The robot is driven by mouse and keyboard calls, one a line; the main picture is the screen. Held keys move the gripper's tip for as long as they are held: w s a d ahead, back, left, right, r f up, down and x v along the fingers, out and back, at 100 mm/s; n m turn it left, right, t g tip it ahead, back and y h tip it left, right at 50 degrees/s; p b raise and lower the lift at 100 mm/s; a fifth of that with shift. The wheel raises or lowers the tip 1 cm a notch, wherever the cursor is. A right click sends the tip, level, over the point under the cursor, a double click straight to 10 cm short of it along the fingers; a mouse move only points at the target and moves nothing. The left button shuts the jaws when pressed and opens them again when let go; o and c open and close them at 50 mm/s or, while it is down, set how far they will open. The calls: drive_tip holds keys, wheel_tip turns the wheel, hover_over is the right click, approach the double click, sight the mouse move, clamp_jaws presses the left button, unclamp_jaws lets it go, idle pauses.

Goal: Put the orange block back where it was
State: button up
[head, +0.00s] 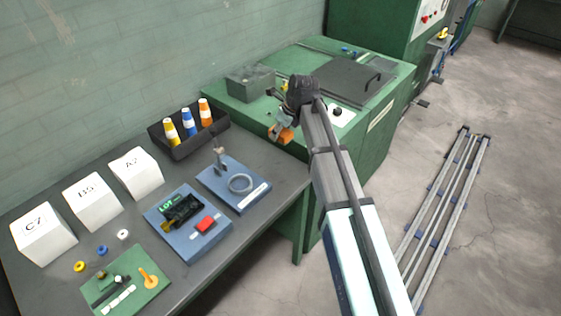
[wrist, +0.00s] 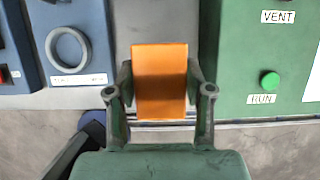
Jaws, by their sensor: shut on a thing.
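The orange block (head: 286,135) is held by my gripper (head: 280,124), in the air near the gap between the dark table and the green cabinet. In the wrist view the orange block (wrist: 160,80) fills the space between the two fingers of my gripper (wrist: 160,92). The fingers are shut on its sides. The block's far end and what lies directly beneath it are hidden in that view.
The green cabinet (head: 350,150) stands right, with a RUN button (wrist: 269,81).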

sight(278, 166)
wheel_tip(278, 166, down, 14)
drive_tip(key=p, duration=0.2)
drive_tip(key=shift+f+p, duration=0.25)
drive_tip(key=shift+p, duration=0.1)
drive_tip(key=shift+f, duration=0.15)
drive_tip(key=o, duration=1.3)
drive_tip(key=b+v, duration=0.2)
drive_tip(key=v, duration=1)
